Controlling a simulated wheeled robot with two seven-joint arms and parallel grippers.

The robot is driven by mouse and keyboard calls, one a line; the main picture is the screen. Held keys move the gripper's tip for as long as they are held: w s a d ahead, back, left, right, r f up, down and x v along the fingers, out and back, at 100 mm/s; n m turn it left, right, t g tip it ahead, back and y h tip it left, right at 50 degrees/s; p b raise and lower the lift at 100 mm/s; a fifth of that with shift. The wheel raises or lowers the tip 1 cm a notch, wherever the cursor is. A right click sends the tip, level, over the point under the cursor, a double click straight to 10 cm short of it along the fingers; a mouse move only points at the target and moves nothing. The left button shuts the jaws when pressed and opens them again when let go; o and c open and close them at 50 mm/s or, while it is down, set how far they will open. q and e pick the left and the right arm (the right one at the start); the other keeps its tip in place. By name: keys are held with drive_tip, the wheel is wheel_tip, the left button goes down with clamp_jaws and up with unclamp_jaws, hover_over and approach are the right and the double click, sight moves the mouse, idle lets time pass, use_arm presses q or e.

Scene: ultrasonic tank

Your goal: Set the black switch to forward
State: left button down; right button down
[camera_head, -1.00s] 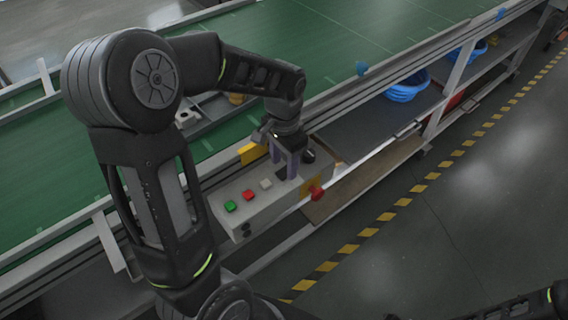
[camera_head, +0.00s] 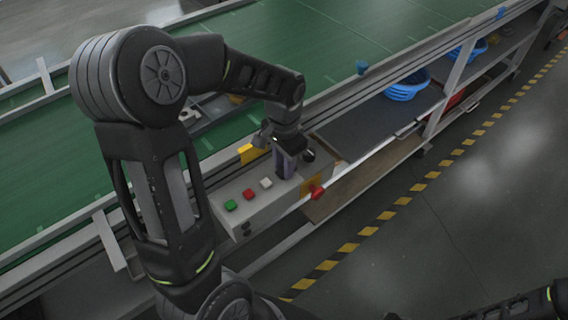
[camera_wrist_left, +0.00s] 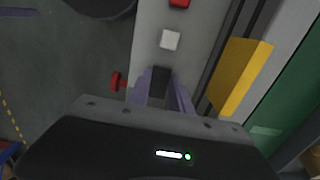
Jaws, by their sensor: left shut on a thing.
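The grey control box (camera_head: 238,197) is fixed to the side of the conveyor. Its top carries a green button (camera_head: 230,205), a red button (camera_head: 248,194), a white button (camera_head: 265,183) and a dark knob (camera_head: 308,155). My left gripper (camera_head: 286,172) points down onto the box between the white button and the knob. In the left wrist view the black switch (camera_wrist_left: 160,76) sits between the two purple fingers of my left gripper (camera_wrist_left: 162,88), which is shut on it. The fingers and palm hide much of the switch, so its setting cannot be told. My right gripper is not in view.
A red button (camera_head: 317,192) sticks out from the box's side. A yellow block (camera_head: 252,152) stands close behind the gripper. The floor on the right is open.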

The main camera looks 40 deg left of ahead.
use_arm(q)
drive_tip(key=shift+w+d+r+g+p, duration=0.1)
drive_tip(key=shift+w+r+g+p, duration=0.15)
drive_tip(key=shift+g+p, duration=0.5)
drive_tip(key=shift+w+g+y+p, duration=0.15)
drive_tip(key=shift+g+y+p, duration=0.3)
drive_tip(key=shift+p, duration=0.25)
drive_tip(key=shift+f+g, duration=0.15)
drive_tip(key=shift+g, duration=0.25)
drive_tip(key=c, duration=1.2)
unclamp_jaws()
drive_tip(key=shift+o, duration=0.2)
drive_tip(key=shift+w, duration=0.1)
